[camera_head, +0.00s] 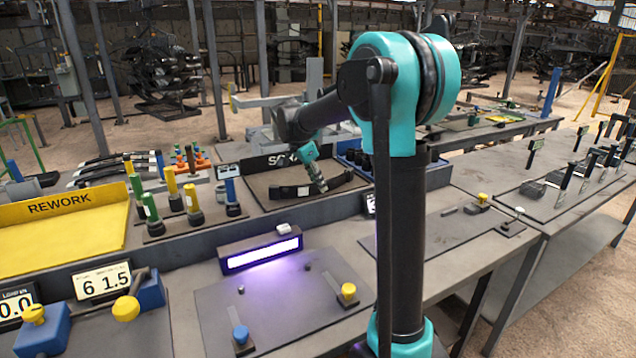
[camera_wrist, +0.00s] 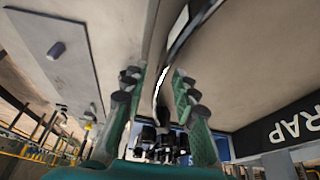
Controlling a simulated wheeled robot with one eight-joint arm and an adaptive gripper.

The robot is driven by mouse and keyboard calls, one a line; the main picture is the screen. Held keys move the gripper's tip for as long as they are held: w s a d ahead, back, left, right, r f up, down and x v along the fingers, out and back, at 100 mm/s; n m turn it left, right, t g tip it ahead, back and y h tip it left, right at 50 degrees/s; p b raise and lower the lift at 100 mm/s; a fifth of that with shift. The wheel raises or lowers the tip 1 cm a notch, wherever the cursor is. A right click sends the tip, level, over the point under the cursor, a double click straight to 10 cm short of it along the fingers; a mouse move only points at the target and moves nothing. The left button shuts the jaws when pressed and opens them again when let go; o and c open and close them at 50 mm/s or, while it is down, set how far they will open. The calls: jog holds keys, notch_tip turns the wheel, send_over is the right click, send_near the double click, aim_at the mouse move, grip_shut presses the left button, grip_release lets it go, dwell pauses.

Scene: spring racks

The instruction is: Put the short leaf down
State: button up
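The short leaf is a dark, slightly curved steel bar (camera_head: 288,192) at the SCRAP area in the head view. It lies on or just above the dark mat; I cannot tell which. My gripper (camera_head: 318,178) comes down at a tilt onto its middle. In the wrist view, the leaf (camera_wrist: 163,85) runs lengthwise between the two teal fingers of my gripper (camera_wrist: 160,88), with a bright glint along its edge. The fingers stand apart on either side of it. Whether they press on it is not clear.
The SCRAP board (camera_wrist: 290,125) is beside my gripper in the wrist view. A yellow REWORK tray (camera_head: 60,235) and upright coloured posts (camera_head: 172,190) stand to the left. A lit purple lamp bar (camera_head: 260,252) is in front. A blue rack (camera_head: 350,155) stands behind the mat, to the right.

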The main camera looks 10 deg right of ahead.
jog(key=v, duration=1.2)
jog(key=shift+s+r, duration=0.1)
jog(key=shift+r, duration=0.05)
dwell(1.7)
